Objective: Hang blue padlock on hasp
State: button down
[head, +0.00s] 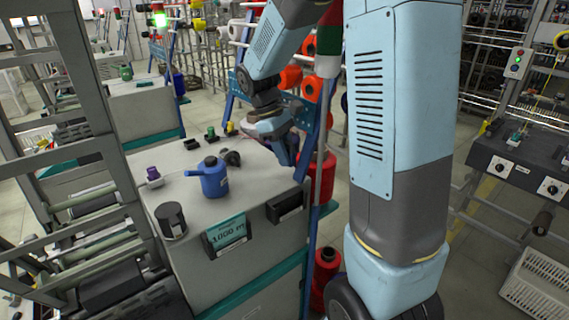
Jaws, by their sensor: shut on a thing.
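My gripper (287,153) is small in the head view, low beside the right back edge of the grey cabinet top (255,200). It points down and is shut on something. The held thing is too small and too hidden by the fingers to make out. I cannot clearly pick out the blue padlock or the hasp anywhere in this view. I cannot tell whether the gripper or what it holds touches the cabinet.
On the cabinet top stand a blue oil can (213,180), a black cup (171,220), a purple item (153,173), a dark item (231,158) and a small green item (211,134). Red spools (322,177) stand on a blue rack right of the cabinet. A metal frame is left.

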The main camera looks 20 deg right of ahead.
jog(key=f, duration=0.3)
jog(key=shift+w+d+f, duration=0.1)
jog(key=shift+w, duration=0.3)
jog(key=shift+f, duration=0.25)
jog(key=shift+f, duration=0.2)
jog(key=c, duration=0.9)
grip_release()
